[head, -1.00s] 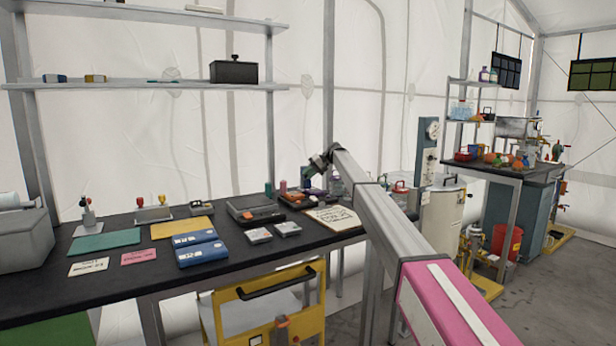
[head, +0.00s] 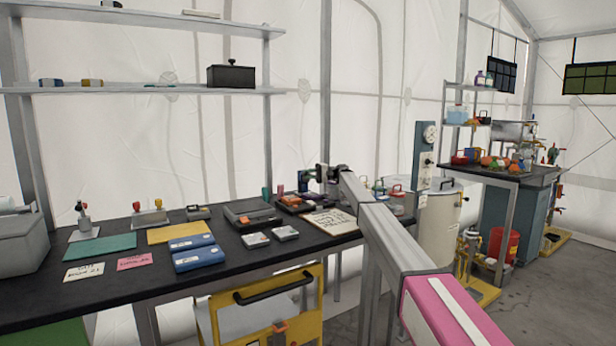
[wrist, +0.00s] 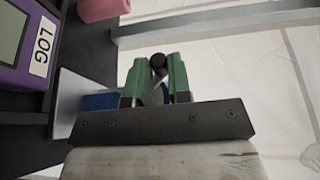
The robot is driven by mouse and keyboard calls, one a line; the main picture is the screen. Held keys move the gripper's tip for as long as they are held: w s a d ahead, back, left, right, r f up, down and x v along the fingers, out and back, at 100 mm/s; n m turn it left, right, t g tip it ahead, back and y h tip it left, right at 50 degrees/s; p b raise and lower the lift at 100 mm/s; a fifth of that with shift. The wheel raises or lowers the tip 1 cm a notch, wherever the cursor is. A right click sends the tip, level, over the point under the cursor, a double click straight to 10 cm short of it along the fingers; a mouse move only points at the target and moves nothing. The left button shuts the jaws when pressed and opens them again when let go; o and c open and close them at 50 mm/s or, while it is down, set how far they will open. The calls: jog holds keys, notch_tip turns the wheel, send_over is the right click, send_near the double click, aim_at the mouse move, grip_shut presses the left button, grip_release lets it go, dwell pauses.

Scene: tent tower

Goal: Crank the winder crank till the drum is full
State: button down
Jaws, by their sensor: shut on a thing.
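In the wrist view, the green fingers of my gripper (wrist: 158,75) are closed about a round black knob (wrist: 157,61), which I take for the handle of the winder crank. The crank's arm is hidden by the fingers. A blue part (wrist: 99,102) shows behind the left finger, over a pale plate (wrist: 68,105); I cannot tell whether it is the drum. In the head view, my gripper (head: 308,176) is small at the back edge of the black bench (head: 120,258). The crank and drum cannot be made out there, so how full the drum is does not show.
A purple device marked LOG (wrist: 28,45) lies close at left in the wrist view, and a pink object (wrist: 100,9) is beyond. In the head view, a clipboard (head: 331,221) lies near my arm. A yellow cart (head: 265,305) stands below the bench front.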

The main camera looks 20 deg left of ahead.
jog(key=shift+w, duration=0.1)
dwell(0.5)
jog(key=c, duration=1.1)
grip_release()
jog(key=shift+o, duration=0.2)
